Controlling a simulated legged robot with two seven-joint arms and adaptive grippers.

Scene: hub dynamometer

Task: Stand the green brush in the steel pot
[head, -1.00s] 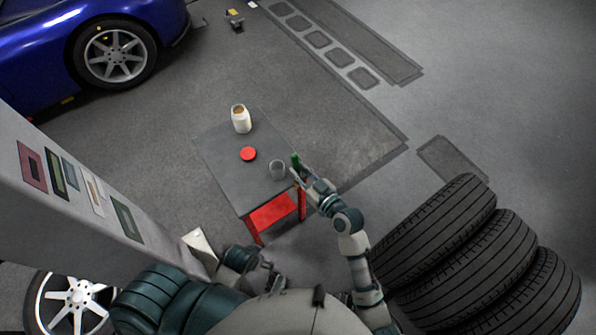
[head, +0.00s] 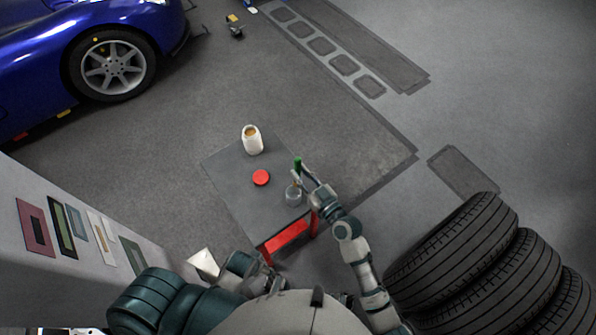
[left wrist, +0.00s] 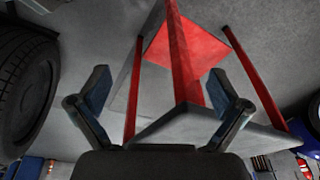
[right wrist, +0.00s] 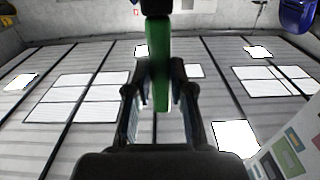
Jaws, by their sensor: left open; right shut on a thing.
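The green brush (head: 298,163) is in my right gripper (head: 304,176), held off the table. In the right wrist view its green handle (right wrist: 160,80) runs between the shut fingers, with a black part at the top. The steel pot (head: 294,194) stands on the table near its right corner, just below the brush in the head view; the brush is apart from it. I cannot tell the brush's exact height over the pot. My left gripper (left wrist: 160,105) is open and empty, facing the table's red legs.
The grey-topped table (head: 228,165) has a red frame (head: 290,236). It also holds a red disc (head: 261,177) and a white jar (head: 252,139). Stacked tyres (head: 470,262) stand at the right. A grey panel (head: 90,275) is at the left, beyond it a blue car (head: 40,60).

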